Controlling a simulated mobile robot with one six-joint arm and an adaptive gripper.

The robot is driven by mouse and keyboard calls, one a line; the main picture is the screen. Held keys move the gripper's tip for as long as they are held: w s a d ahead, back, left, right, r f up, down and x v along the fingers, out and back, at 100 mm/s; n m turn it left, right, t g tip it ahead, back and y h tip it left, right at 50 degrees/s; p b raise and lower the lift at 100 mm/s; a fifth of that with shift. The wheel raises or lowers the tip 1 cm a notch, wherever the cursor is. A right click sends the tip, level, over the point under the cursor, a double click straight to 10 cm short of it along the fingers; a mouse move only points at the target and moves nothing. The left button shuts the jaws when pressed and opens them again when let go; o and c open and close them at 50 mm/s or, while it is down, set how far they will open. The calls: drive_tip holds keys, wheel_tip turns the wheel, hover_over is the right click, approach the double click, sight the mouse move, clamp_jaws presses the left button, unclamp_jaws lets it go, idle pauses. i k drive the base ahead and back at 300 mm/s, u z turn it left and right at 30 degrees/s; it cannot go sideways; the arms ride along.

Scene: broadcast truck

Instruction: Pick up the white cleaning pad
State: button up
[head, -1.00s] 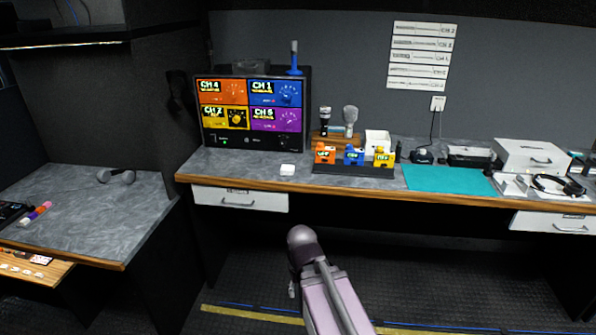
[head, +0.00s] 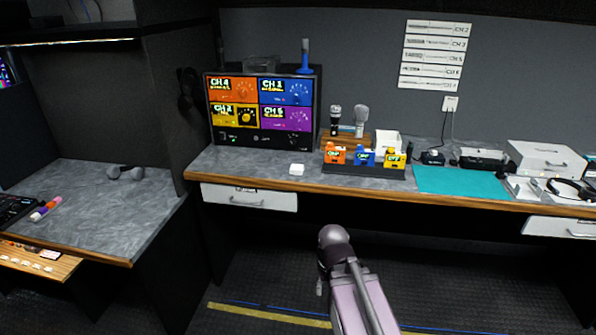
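My arm shows at the bottom centre, below and in front of the desk, well apart from the pad. My gripper's fingers cannot be made out, so whether it is open or shut does not show.
The channel monitor (head: 262,112) stands behind the pad. A dark rack with coloured blocks (head: 365,158) is to its right, then a teal mat (head: 462,181). A white drawer (head: 248,197) is under the desk edge. A second desk (head: 95,205) is at left. The floor between is clear.

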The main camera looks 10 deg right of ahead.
sight(296, 169)
drive_tip(key=u, duration=0.05)
drive_tip(key=i, duration=1)
drive_tip(key=z, duration=0.05)
